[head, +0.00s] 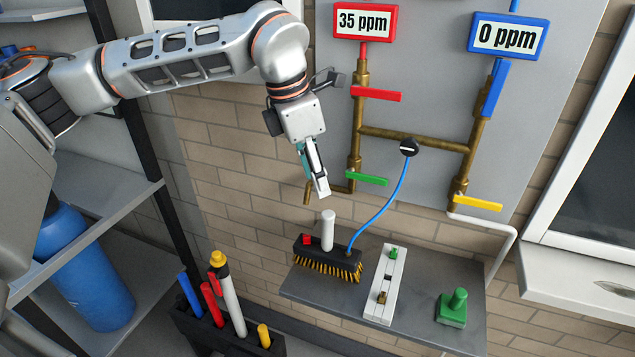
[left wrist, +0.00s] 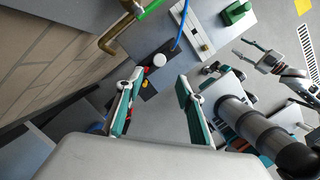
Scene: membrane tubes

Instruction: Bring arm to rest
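My left gripper (head: 320,190) hangs in front of the brick wall, fingers pointing down, above the shelf and near the lower end of the brass pipe. In the left wrist view its two teal-and-grey fingers (left wrist: 159,82) are spread apart with nothing between them. My right gripper (left wrist: 242,47) shows small at the upper right of the left wrist view. Its fingers look spread and empty. My right arm is outside the head view.
Below stands a grey shelf (head: 400,325) with a black brush (head: 328,262), a white strip (head: 383,285) and a green stamp-like piece (head: 452,307). Brass pipes (head: 415,136) carry red, green, blue and yellow handles. A blue hose (head: 385,205) hangs down. A tool holder (head: 225,335) stands lower left.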

